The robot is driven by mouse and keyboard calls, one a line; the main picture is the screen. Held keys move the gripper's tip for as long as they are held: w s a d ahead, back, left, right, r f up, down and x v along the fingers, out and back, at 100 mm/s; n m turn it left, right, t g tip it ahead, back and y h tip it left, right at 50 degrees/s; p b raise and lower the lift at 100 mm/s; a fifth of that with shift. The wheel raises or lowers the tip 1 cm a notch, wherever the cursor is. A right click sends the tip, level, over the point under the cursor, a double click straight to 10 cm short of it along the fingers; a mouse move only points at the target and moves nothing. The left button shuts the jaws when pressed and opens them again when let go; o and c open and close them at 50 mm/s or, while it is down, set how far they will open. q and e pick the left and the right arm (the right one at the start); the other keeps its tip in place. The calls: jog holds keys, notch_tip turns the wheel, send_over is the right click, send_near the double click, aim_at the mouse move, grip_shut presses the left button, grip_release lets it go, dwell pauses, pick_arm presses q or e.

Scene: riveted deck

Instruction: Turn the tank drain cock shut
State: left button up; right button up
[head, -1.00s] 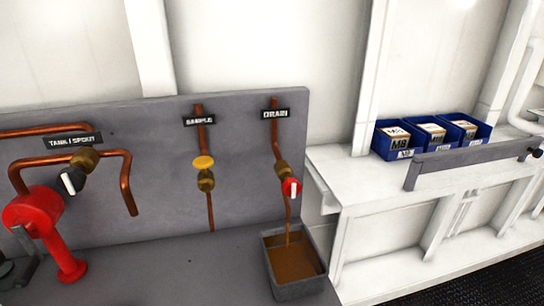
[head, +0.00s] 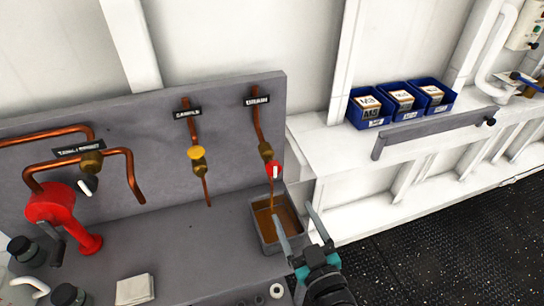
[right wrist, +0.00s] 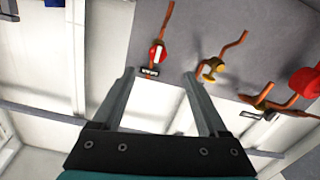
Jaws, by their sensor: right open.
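The drain cock (head: 273,170) has a round red handle with a white bar and sits on a copper pipe under the drain label (head: 257,101). A thin brown stream falls below it into a grey square basin (head: 259,236) holding brown liquid. My right gripper (head: 293,213) is open and empty, in front of and below the cock, its fingers over the basin's right side in the picture. In the right wrist view the red handle (right wrist: 157,53) appears beyond the gap between the open fingers (right wrist: 159,74), apart from them. My left gripper is out of view.
A white block (head: 135,290) lies on the bench. Blue bins (head: 368,107) stand on the right shelf behind a grey rail (head: 435,132).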

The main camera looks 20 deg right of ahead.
aim_at(276, 172)
jog(key=w, duration=1.5)
jog(key=shift+w+a+r, duration=0.1)
jog(key=shift+a+r, duration=0.1)
jog(key=shift+r, duration=0.15)
grip_shut()
